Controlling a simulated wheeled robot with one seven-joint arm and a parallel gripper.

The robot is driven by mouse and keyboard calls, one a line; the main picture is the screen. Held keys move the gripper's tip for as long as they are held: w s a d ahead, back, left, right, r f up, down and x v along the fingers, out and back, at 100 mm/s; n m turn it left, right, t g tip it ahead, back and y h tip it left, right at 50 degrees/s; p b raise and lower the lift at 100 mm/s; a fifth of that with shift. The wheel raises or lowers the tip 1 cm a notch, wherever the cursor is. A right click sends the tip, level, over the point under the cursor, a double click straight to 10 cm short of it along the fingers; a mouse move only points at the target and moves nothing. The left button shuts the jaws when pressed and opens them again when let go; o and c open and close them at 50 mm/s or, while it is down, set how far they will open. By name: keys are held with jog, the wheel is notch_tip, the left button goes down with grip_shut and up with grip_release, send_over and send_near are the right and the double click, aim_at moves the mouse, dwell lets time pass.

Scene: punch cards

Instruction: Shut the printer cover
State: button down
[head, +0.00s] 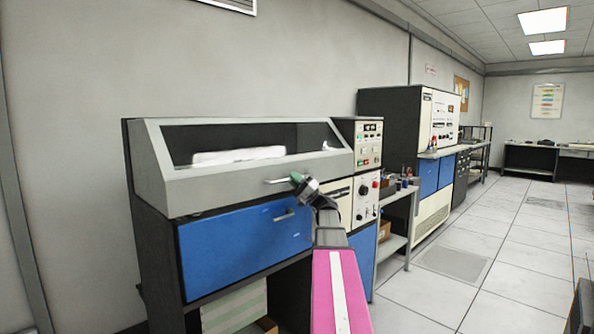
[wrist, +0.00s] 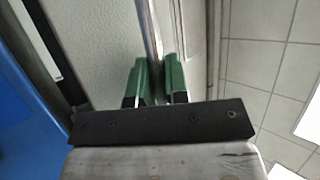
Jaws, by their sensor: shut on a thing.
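The printer cover (head: 168,188) is a grey lid with a sloped dark window on top of the printer with the blue front. In the head view it lies low over the printer body and looks closed or nearly so; any small gap along its edge is hard to tell. Its metal bar handle (head: 278,181) is on the lower front face at the right. My gripper (head: 297,178) is at the right end of this handle. In the wrist view the green fingers (wrist: 160,78) are shut on the metal bar, one on each side.
A blue drawer (head: 240,245) with its own handle (head: 284,215) is right below the cover. A control panel (head: 367,190) with knobs stands to the right. A side table (head: 395,197) with small items stands beyond. The tiled floor (head: 480,250) at the right is open.

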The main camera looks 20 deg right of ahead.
jog(key=shift+w+a+f, duration=0.1)
jog(key=shift+w+f, duration=0.1)
jog(key=shift+f, duration=0.3)
jog(key=shift+w+a+f, duration=0.1)
jog(key=shift+w+f, duration=0.1)
jog(key=shift+f, duration=0.35)
jog(key=c, duration=1.4)
grip_release()
jog(key=shift+w, duration=0.15)
jog(key=shift+d, duration=0.1)
jog(key=v, duration=1.1)
